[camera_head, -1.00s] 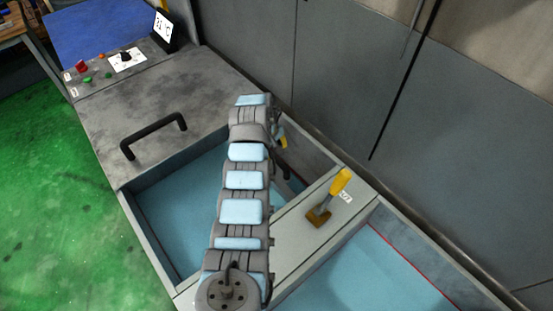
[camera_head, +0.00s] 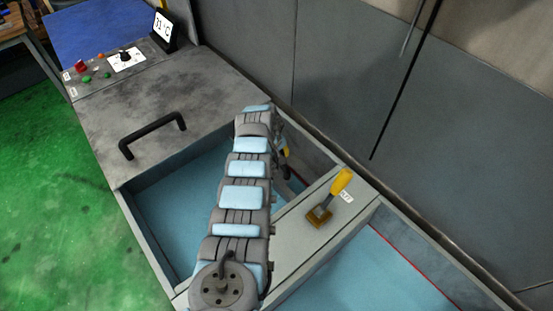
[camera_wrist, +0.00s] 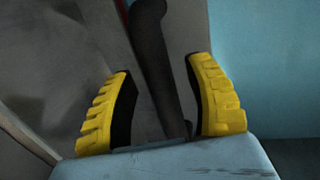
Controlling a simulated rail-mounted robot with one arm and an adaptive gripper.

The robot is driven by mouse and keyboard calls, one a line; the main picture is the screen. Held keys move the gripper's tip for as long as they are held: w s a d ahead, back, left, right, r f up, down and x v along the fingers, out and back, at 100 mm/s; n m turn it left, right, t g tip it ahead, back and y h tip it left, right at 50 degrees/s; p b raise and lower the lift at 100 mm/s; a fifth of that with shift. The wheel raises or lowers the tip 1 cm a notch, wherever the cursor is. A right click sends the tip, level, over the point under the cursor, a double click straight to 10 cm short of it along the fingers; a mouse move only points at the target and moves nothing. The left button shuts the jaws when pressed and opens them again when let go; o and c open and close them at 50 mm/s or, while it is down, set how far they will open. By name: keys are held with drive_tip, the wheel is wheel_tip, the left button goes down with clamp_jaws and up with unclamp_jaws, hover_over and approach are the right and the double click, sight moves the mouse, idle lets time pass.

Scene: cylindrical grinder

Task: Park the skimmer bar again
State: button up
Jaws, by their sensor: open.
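A dark bar (camera_wrist: 154,60), which appears to be the skimmer bar, runs lengthwise between my gripper's fingers in the wrist view. My gripper (camera_wrist: 158,72) is open, with one yellow-backed finger on each side of the bar and visible gaps. In the head view my arm hides most of the gripper; only a bit of yellow and dark shows at its right side, over the tank's back wall. A short dark piece (camera_head: 286,172) shows just below it; I cannot tell for sure whether it is the same bar.
A yellow-handled lever (camera_head: 331,196) stands on the grey divider (camera_head: 296,237) between two light-blue tank openings. A grey lid with a black handle (camera_head: 153,135) lies to the left. A control panel with a display (camera_head: 164,30) is beyond it. A grey wall (camera_head: 340,90) rises behind.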

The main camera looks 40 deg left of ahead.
clamp_jaws()
idle(0.5)
